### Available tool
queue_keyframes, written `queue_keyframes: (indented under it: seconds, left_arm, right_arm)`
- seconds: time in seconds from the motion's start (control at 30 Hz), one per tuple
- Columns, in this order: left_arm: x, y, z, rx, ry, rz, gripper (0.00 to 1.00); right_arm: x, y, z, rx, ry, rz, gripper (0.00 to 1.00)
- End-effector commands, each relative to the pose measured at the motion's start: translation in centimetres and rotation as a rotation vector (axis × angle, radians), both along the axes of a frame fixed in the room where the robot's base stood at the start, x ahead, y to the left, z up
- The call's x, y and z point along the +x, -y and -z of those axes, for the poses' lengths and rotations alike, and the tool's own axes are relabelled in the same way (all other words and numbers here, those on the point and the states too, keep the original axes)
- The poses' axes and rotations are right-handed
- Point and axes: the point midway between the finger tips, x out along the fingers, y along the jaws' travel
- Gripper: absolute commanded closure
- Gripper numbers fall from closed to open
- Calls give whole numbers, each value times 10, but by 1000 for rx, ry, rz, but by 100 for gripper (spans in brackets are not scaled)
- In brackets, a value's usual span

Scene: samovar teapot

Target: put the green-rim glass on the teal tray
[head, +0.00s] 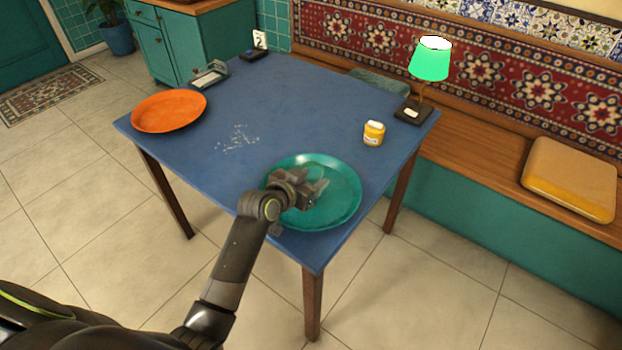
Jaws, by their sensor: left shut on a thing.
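The teal tray (343,207) is a round, shiny green-blue dish at the near right of the blue table. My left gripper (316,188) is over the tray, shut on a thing. A faint clear shape at its fingers looks like the green-rim glass (315,171); its rim cannot be made out. The gripper and the see-through look hide most of it, and I cannot tell whether it touches the tray. My right gripper is not in view.
An orange tray (169,111) lies at the table's left. A yellow jar (373,133) stands behind the teal tray. A green lamp (430,62) is at the right corner. A grey device (210,75) is at the back left. White specks (238,139) lie mid-table.

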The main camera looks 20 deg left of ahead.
Motion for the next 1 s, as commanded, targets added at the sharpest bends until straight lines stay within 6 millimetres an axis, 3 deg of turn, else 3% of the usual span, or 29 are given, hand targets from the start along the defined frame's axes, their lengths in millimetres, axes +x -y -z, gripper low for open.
queue_keyframes:
  seconds: [0.07,0.1,0.27,0.67,1.0]
  left_arm:
    - [0,0,3,0,1,0,78]
    - [0,0,3,0,0,0,50]
    - [0,0,3,-1,0,0,31]
    - [-4,-1,-2,-1,-1,0,31]
    - [-51,-17,-23,0,0,-1,31]
  right_arm:
    - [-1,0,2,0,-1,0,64]
    - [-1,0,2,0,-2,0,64]
    - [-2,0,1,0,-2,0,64]
    - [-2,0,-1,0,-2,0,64]
    - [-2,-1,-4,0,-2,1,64]
